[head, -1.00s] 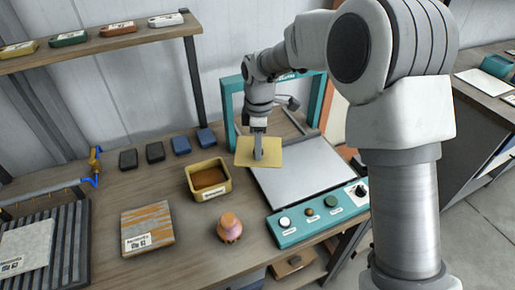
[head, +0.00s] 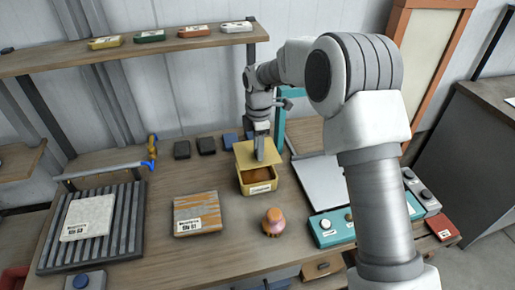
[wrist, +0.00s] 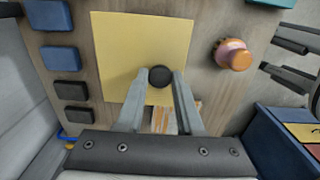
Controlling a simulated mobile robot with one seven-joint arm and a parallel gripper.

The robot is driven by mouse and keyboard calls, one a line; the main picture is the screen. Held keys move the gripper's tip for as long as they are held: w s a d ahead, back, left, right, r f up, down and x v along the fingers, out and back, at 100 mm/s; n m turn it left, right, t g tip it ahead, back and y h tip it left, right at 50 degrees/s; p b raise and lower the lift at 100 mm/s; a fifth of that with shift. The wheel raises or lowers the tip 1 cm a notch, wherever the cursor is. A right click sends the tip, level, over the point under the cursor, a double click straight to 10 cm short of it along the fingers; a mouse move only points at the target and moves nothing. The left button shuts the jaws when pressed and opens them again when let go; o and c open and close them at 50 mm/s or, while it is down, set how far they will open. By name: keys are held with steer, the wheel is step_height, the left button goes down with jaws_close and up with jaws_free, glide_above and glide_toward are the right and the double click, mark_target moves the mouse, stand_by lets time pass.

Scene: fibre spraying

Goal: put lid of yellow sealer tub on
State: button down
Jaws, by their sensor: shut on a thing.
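The yellow sealer tub (head: 247,189) stands open on the bench in the head view, brown inside, with a label on its front. Its flat yellow lid (head: 244,152) is held above the back part of the tub, leaving the front of the opening visible. My gripper (head: 260,157) points down and is shut on the lid's knob. In the wrist view my gripper (wrist: 160,80) has its two fingers around the round black knob (wrist: 160,75) on the square lid (wrist: 140,45). The lid hides the tub there. The gap between lid and rim is hard to judge.
An orange and purple rounded object (head: 274,222) stands right of the tub's front. A striped sample tile (head: 198,212) lies to the left. Dark and blue blocks (head: 207,145) line the back. A teal-framed machine (head: 332,228) stands to the right.

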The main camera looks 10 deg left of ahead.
steer(key=shift+f+b, duration=2.15)
steer(key=shift+f, duration=1.2)
steer(key=shift+f, duration=0.55)
steer(key=shift+c, duration=2.3)
jaws_free()
step_height(320, 180, up, 18)
steer(key=f, duration=0.1)
glide_above(258, 164)
steer(key=w, duration=0.3)
steer(key=shift+s+a+r, duration=0.15)
steer(key=shift+s+r, duration=0.1)
